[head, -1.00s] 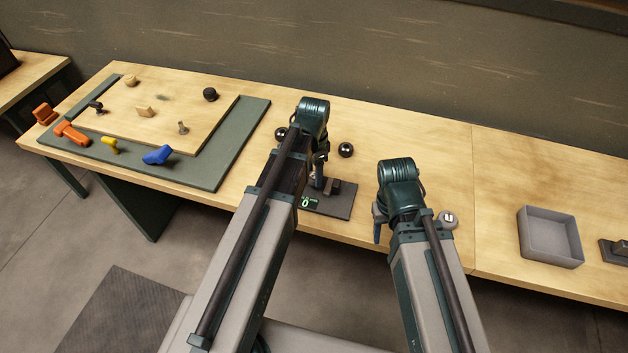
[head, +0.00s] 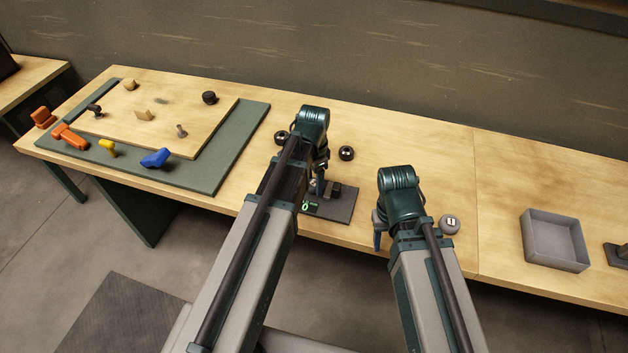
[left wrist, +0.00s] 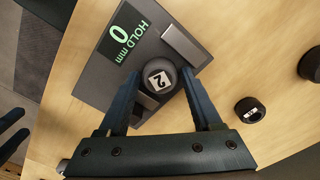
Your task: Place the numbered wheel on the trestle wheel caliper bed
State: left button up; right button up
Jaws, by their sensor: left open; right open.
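The trestle wheel caliper bed (head: 337,208) is a dark plate on the bench, partly behind my left arm. In the left wrist view the plate (left wrist: 95,72) has a green display reading HOLD mm 0 and two grey jaw blocks. A dark round wheel marked 2 (left wrist: 158,78) is at the bed between these blocks. My left gripper (left wrist: 160,82) is open, with one finger on each side of this wheel; I cannot tell whether they touch it. My left gripper (head: 317,183) is over the bed in the head view. My right gripper (head: 379,232) is open and empty near the bench's front edge.
Dark wheels (head: 346,153) and (head: 281,138) stand behind the bed. A grey wheel (head: 450,224) sits beside my right wrist. A grey tray (head: 554,240) is at right. A green mat (head: 235,140) with a wooden board and coloured pieces lies at left.

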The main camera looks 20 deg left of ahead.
aim_at(314, 183)
pick_arm(q)
notch_tip(314, 183, up, 12)
jog(key=p, duration=1.2)
jog(key=shift+r, duration=0.2)
pick_arm(e)
notch_tip(314, 183, up, 12)
jog(key=shift+r, duration=0.15)
pick_arm(q)
jog(key=s+d+n+y, duration=0.1)
jog(key=s+d+n, duration=0.4)
jog(key=s+d, duration=0.5)
jog(key=s, duration=0.4)
jog(key=shift+s+d+n, duration=0.15)
jog(key=shift+d+n, duration=0.1)
jog(key=shift+n, duration=0.05)
